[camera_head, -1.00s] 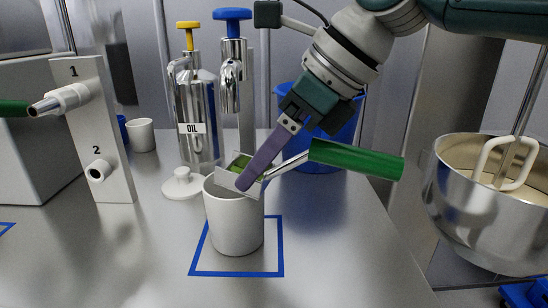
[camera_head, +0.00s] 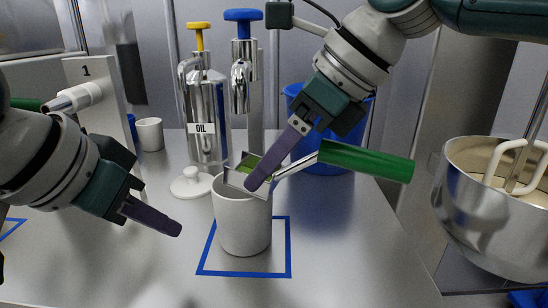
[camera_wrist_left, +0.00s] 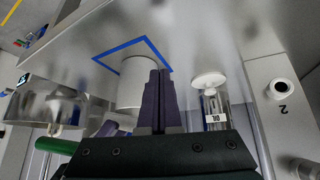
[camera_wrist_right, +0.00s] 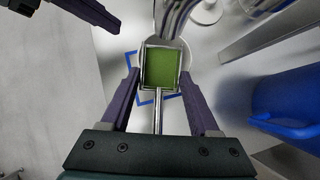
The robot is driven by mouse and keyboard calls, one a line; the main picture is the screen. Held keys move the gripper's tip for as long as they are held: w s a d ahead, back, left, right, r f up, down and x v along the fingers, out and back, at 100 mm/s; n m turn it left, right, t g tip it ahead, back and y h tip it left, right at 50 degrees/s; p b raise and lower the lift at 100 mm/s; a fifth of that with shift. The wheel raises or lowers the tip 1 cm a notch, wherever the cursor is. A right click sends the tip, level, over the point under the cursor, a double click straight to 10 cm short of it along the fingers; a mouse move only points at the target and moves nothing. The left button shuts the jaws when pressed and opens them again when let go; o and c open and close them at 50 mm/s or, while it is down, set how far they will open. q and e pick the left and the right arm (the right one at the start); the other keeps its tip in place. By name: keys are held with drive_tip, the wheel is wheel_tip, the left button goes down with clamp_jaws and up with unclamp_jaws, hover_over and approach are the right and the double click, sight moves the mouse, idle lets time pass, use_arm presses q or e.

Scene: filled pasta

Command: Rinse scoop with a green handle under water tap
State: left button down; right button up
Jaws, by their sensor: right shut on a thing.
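The scoop (camera_head: 240,178) has a square metal head, green inside, a metal shaft and a green handle (camera_head: 366,160) pointing right. My right gripper (camera_head: 255,180) is shut on the scoop head, with a finger on either side; the right wrist view shows the head (camera_wrist_right: 162,66) between the fingertips. The head is tilted at the mouth of a white cup (camera_head: 243,225); I cannot tell whether they touch. The metal water tap (camera_head: 240,75) with a blue knob stands behind and above. My left gripper (camera_head: 165,222) is left of the cup, its fingers together and empty in the left wrist view (camera_wrist_left: 160,85).
The cup stands in a blue taped square (camera_head: 284,245). An oil dispenser (camera_head: 203,150) with a yellow knob is behind. A blue bin (camera_head: 330,162) is behind the handle; a mixer bowl (camera_head: 480,235) is at right.

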use_arm(q)
drive_tip(key=w+d+r+m+t+h, duration=0.1)
drive_tip(key=w+d+r, duration=0.1)
drive_tip(key=w+r, duration=0.7)
drive_tip(key=w+d+r+m+t+h, duration=0.15)
drive_tip(key=w+r, duration=0.25)
drive_tip(key=r, duration=1)
drive_tip(key=shift+n+g+y, duration=0.35)
drive_tip(key=shift+g, duration=0.1)
drive_tip(key=d+r, duration=0.1)
drive_tip(key=r, duration=0.1)
drive_tip(key=d+r, duration=0.2)
drive_tip(key=r, duration=0.1)
drive_tip(key=s+d+r, duration=0.1)
drive_tip(key=r, duration=0.1)
drive_tip(key=shift+s+d+r, duration=0.1)
drive_tip(key=shift+d+r, duration=0.05)
drive_tip(key=shift+d, duration=0.25)
drive_tip(key=shift+s+d+f, duration=0.1)
drive_tip(key=shift+f, duration=2.05)
drive_tip(key=shift+f, duration=0.15)
drive_tip(key=shift+f, duration=1.3)
drive_tip(key=shift+r, duration=3.55)
